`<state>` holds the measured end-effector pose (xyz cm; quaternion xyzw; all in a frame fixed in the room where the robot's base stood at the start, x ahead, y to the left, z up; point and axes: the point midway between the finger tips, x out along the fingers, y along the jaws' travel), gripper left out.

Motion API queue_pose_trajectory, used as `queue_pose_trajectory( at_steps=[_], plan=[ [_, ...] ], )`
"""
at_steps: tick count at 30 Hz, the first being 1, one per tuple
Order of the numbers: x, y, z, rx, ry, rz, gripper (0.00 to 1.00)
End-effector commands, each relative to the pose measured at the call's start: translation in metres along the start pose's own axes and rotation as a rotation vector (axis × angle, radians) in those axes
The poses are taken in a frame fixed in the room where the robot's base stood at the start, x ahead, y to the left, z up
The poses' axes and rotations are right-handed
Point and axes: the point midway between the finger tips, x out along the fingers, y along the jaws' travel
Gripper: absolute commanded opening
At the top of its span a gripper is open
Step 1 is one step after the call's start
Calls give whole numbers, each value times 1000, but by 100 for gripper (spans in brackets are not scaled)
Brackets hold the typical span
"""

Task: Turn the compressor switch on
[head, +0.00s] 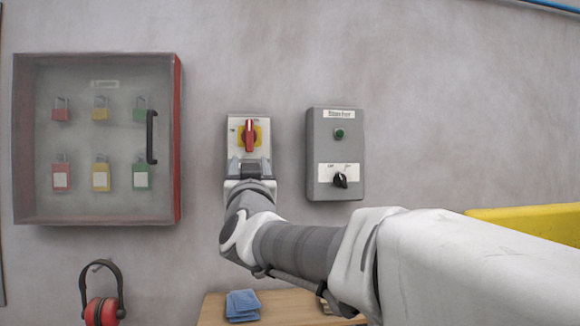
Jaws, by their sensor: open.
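A red rotary handle (249,135) stands about upright on a yellow plate, on a light switch box (235,123) on the wall. To its right is a grey control box (315,150) with a green button or lamp (339,134) and a black rotary knob (340,180) on a white plate. The lettering is too small to read surely, so I cannot tell which is the compressor switch. My gripper (249,162) is open in front of the lower part of the light box, just below the red handle. I cannot tell whether it touches anything.
A clear-fronted lock cabinet (176,130) with several padlocks and a black handle hangs at left. Red ear defenders (101,311) hang below it. A wooden surface (212,306) at the bottom bears blue cloths (243,305). Something yellow (530,221) is at right.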

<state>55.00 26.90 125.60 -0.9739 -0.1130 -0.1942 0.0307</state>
Motion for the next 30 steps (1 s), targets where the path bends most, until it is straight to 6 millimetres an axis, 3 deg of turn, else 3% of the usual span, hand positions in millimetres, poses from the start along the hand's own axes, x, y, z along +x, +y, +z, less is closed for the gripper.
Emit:
queue_pose_trajectory(
  at_steps=[23,26,30],
  plan=[
    [-1,3,3,0,-3,-2,55],
    [-7,7,5,-10,-33,-20,55],
    [-34,24,22,-38,-165,-77,55]
  ],
)
